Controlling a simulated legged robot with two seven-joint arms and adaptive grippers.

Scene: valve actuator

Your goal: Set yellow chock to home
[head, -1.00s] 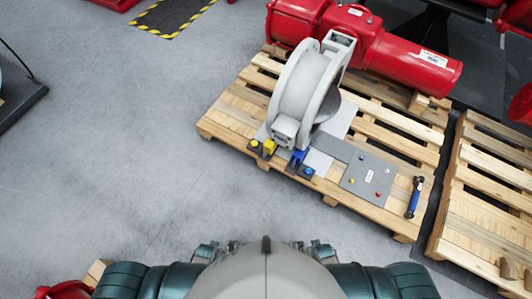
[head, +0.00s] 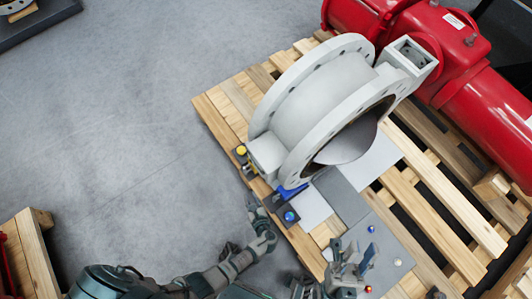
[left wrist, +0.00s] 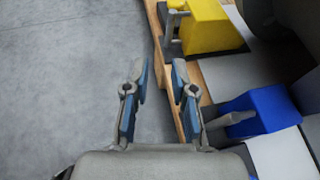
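The yellow chock (left wrist: 208,26) sits on a dark plate at the pallet edge, upper right in the left wrist view, its grey handle toward the gripper.
The large grey valve (head: 318,100) stands on the wooden pallet (head: 225,105), joined to a red actuator (head: 470,80). A blue knob (head: 290,216) is by the blue chock. The grey plate (head: 392,240) carries small coloured knobs.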

